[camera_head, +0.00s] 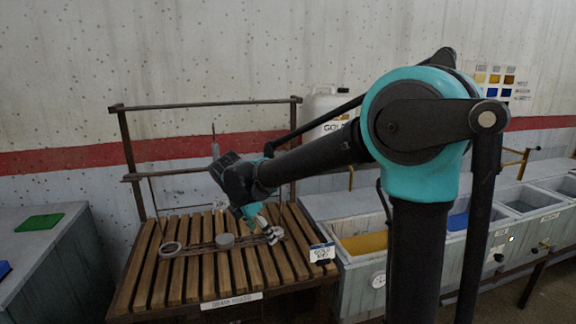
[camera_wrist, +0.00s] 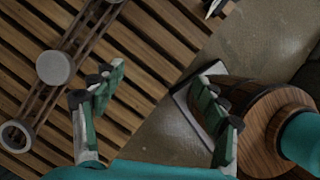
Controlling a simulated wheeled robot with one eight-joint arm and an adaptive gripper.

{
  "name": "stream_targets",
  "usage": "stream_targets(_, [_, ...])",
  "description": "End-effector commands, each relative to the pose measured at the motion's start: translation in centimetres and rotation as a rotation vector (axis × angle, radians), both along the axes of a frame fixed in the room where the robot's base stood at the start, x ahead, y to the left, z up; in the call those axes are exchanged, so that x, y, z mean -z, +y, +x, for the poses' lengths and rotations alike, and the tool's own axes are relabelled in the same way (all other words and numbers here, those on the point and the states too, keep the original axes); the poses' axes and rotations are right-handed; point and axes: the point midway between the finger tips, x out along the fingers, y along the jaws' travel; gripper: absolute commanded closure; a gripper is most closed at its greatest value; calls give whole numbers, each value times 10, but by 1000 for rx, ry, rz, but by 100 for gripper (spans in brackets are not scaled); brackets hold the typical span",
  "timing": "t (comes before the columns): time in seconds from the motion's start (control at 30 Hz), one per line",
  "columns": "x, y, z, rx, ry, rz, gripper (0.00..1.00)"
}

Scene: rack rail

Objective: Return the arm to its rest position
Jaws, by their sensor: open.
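My arm reaches left and down over a slatted wooden rack (camera_head: 195,285), with the elbow high at the right in the head view. My gripper (camera_head: 272,232) hangs low over the right part of the slats. In the wrist view my gripper (camera_wrist: 160,80) has its two fingers wide apart with nothing between them. A grey round disc (camera_head: 224,241) lies on a dark rail across the slats, left of my gripper. A pale ring (camera_head: 170,249) is farther left. The disc (camera_wrist: 55,67) and ring (camera_wrist: 15,136) also show at left in the wrist view.
Dark posts and a crossbar (camera_head: 205,105) stand behind the rack. A white jug (camera_head: 322,105) stands behind my forearm. Dye troughs with yellow (camera_head: 362,243) and blue line the right. A grey counter (camera_head: 45,255) with a green pad (camera_head: 39,223) stands left. A label card (camera_head: 322,253) stands at the rack's right edge.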

Motion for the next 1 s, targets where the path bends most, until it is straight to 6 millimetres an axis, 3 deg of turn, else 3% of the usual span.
stream_targets(0.33, [12, -42, -4, 213, -43, 93, 27])
stream_targets(0.57, [27, -88, -13, 467, -92, 199, 27])
stream_targets(0.77, [48, -145, -34, 821, -158, 343, 27])
stream_targets(1.0, [91, -227, -93, 1499, -278, 606, 27])
